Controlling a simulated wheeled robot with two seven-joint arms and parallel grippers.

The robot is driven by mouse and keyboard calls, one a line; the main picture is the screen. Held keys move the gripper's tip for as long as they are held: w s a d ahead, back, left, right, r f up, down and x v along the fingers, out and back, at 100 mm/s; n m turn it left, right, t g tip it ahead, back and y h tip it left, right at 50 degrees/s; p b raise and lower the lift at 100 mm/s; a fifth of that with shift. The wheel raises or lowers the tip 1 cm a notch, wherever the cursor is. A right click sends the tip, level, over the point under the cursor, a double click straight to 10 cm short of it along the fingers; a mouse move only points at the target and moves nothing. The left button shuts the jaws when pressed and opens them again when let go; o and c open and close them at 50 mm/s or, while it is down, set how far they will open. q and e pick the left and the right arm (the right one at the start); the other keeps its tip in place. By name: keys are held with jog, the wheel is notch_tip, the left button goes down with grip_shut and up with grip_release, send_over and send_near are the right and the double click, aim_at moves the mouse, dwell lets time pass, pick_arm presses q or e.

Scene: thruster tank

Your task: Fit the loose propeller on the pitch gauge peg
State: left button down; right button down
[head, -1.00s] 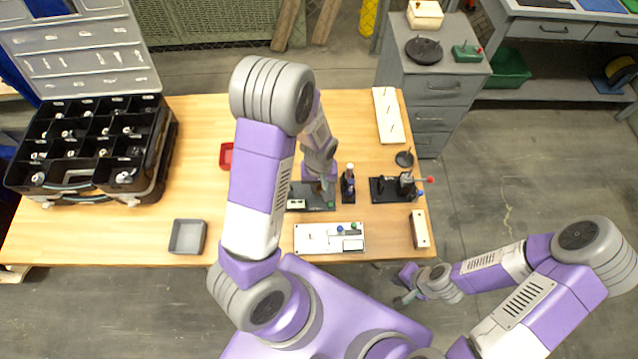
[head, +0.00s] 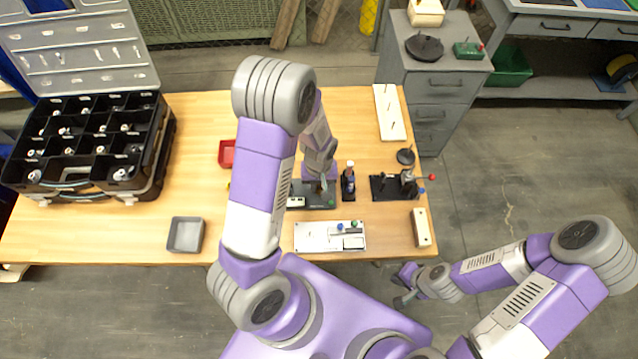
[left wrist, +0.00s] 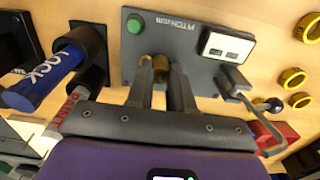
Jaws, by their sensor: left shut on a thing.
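The pitch gauge (head: 322,203) is a dark plate on the table with a green button and a pale display. It fills the upper middle of the left wrist view (left wrist: 200,68). My left gripper (head: 321,184) is over the gauge, pointing down. In the left wrist view its fingers (left wrist: 163,75) are shut on a small brass-coloured propeller (left wrist: 161,66), mostly hidden between them. The peg is hidden, so I cannot tell whether the propeller is around it or above it. My right gripper (head: 402,287) is off the table's front edge, too small to judge.
A blue LOCK bottle (left wrist: 40,85) stands in a black holder (left wrist: 92,50) close beside the gauge. Yellow rings (left wrist: 293,78) and a red tray (head: 227,154) lie on the other side. A white board (head: 318,237) lies in front. A black parts case (head: 75,195) is at left.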

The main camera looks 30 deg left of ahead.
pick_arm(q)
jog(key=c, duration=0.9)
grip_release()
notch_tip(320, 180, up, 7)
jog(key=shift+r+p, duration=0.2)
jog(key=shift+p, duration=0.85)
notch_tip(320, 180, up, 4)
jog(key=p, duration=0.3)
jog(key=shift+r+p, duration=0.15)
jog(key=shift+p, duration=0.15)
